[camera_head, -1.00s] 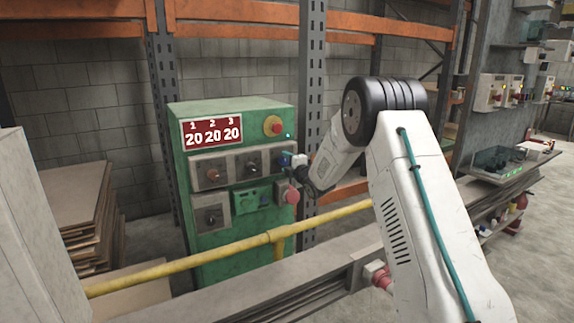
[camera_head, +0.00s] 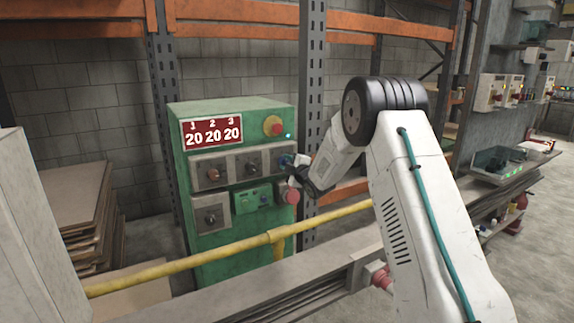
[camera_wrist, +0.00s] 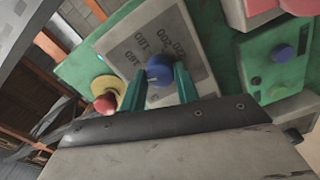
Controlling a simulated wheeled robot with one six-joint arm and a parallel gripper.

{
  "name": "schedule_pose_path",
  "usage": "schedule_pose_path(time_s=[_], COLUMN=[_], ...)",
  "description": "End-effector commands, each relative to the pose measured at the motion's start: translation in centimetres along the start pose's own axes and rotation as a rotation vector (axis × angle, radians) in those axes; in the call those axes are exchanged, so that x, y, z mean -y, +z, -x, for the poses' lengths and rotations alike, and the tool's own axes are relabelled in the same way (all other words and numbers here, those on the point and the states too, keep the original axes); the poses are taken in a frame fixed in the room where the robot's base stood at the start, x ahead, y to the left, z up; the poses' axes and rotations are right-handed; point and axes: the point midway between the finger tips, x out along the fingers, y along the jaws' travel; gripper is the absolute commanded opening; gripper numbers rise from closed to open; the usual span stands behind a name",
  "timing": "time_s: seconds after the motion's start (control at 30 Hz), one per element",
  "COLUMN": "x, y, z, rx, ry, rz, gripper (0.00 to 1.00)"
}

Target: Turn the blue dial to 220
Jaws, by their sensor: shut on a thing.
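The blue dial (camera_wrist: 159,69) sits on a grey plate (camera_wrist: 124,42) with printed numbers around it; 160, 180, 200 and 220 can be made out. I cannot tell which number its pointer is at. My gripper (camera_wrist: 161,79) has its two green fingers on either side of the dial and is shut on it. In the head view the dial (camera_head: 286,161) shows small at the right side of the green cabinet (camera_head: 180,225), partly hidden by my gripper (camera_head: 290,165). The red display (camera_head: 212,131) reads 20, 20, 20 under 1, 2, 3.
A red button on a yellow base (camera_head: 273,126) is above the dial; in the wrist view the red button (camera_wrist: 104,103) is close to the left finger. A green panel (camera_head: 252,198) and a red socket (camera_head: 290,196) are below. A yellow rail (camera_head: 200,257) crosses in front.

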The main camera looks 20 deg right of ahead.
Motion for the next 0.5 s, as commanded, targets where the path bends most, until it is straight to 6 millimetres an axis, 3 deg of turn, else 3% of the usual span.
schedule_pose_path(time_s=[0.5], x=[0.11], y=[0.05], z=[0.04], rx=[0.001], ry=[-0.002], rz=[-0.491], gripper=[0.08])
